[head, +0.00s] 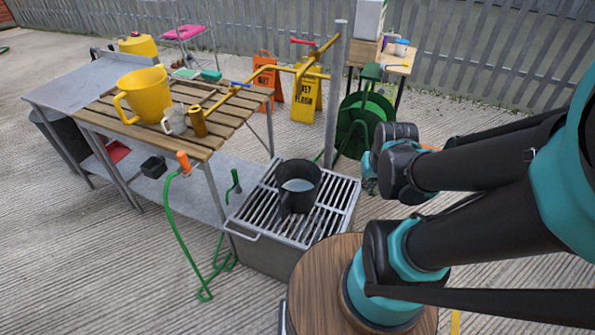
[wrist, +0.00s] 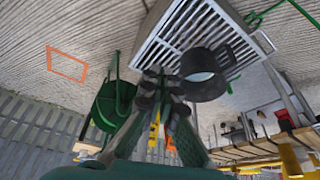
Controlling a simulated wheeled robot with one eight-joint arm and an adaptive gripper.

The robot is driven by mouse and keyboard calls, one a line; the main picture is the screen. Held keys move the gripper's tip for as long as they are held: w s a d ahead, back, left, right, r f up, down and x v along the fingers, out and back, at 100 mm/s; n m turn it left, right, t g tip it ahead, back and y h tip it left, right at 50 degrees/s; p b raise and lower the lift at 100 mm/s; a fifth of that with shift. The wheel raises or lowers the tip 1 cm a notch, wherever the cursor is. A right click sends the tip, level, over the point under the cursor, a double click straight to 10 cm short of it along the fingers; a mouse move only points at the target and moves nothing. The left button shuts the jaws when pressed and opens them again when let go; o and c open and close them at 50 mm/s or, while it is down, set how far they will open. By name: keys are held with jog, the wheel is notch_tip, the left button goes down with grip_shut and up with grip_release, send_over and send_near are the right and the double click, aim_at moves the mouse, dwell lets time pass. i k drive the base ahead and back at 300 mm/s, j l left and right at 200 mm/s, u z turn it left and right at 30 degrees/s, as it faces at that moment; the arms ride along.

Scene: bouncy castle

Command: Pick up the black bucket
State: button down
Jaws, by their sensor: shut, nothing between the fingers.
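The black bucket (head: 304,198) stands upright on the bars of a metal grate (head: 335,208) in the head view, with its handle toward the camera and something pale inside. In the wrist view the bucket (wrist: 205,88) shows just right of the fingertips, with the grate (wrist: 182,35) behind it. My gripper (wrist: 161,76) has its fingers together and empty in the wrist view, apart from the bucket as far as I can tell. In the head view my arm comes in from the right, and its links mostly hide the gripper, right of the bucket.
A slatted table (head: 200,145) with a yellow jug (head: 149,95) stands left of the grate. A grey post (head: 334,90) and yellow pipe rise behind it.

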aim_at(295, 193)
jog(key=k+j+z, duration=0.15)
jog(key=j, duration=0.3)
jog(key=k+j+z, duration=0.1)
jog(key=j, duration=0.35)
jog(key=k+j+z, duration=0.15)
jog(key=j, duration=0.3)
jog(key=k+j+z, duration=0.1)
jog(key=k+j, duration=0.15)
jog(key=j, duration=0.15)
jog(key=k+j+z, duration=0.15)
jog(key=j, duration=0.25)
jog(key=k+j+z, duration=0.1)
jog(key=k+j, duration=0.2)
jog(key=j, duration=0.05)
